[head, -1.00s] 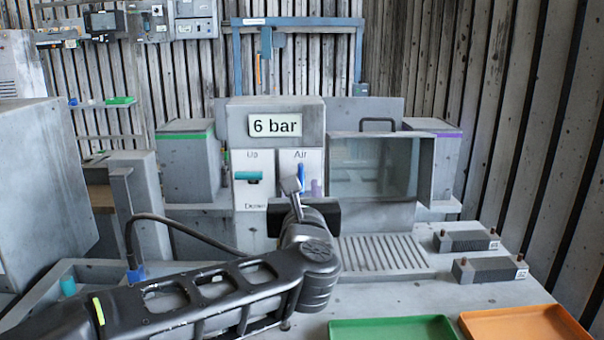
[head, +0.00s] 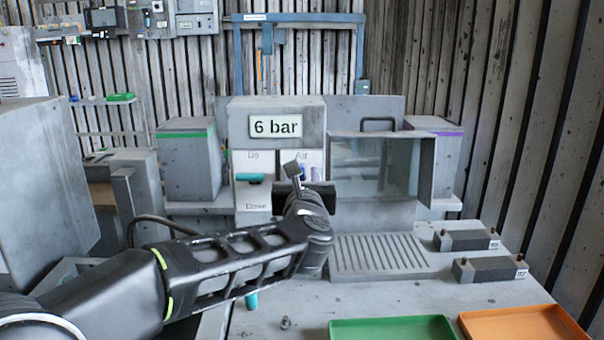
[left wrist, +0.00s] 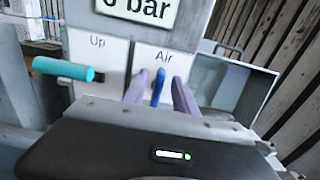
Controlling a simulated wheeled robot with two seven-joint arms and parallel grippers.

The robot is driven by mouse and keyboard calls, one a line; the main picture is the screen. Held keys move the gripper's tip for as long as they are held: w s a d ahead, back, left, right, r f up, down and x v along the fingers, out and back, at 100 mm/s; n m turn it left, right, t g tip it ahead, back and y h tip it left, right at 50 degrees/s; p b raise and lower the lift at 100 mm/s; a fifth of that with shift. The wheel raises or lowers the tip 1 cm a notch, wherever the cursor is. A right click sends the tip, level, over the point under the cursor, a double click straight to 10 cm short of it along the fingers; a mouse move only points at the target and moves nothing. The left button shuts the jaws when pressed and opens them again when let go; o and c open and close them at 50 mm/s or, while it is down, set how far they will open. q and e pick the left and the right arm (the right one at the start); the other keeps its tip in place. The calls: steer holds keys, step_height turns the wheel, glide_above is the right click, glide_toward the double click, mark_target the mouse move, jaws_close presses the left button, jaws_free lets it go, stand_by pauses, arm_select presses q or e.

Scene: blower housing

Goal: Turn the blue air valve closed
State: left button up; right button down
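The blue air valve (left wrist: 158,87) is a small blue handle on the white panel marked "Air". It stands nearly upright with a slight tilt in the left wrist view. In the head view the valve (head: 303,172) is mostly hidden behind my wrist. My left gripper (left wrist: 161,92) has two lavender fingers, one on each side of the handle, with narrow gaps showing. It is open around the handle, and contact cannot be told. In the head view one lavender finger of the left gripper (head: 315,174) shows beside the valve. My right gripper is not in view.
A teal lever (head: 250,178) sticks out of the "Up" panel left of the valve. A "6 bar" display (head: 276,126) is above. A clear-fronted box (head: 385,165) stands close on the right. Green (head: 392,330) and orange (head: 525,324) trays lie at the front right.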

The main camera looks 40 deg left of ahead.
arm_select(q)
steer(key=shift+w, duration=0.1)
steer(key=shift+c, duration=0.5)
jaws_close()
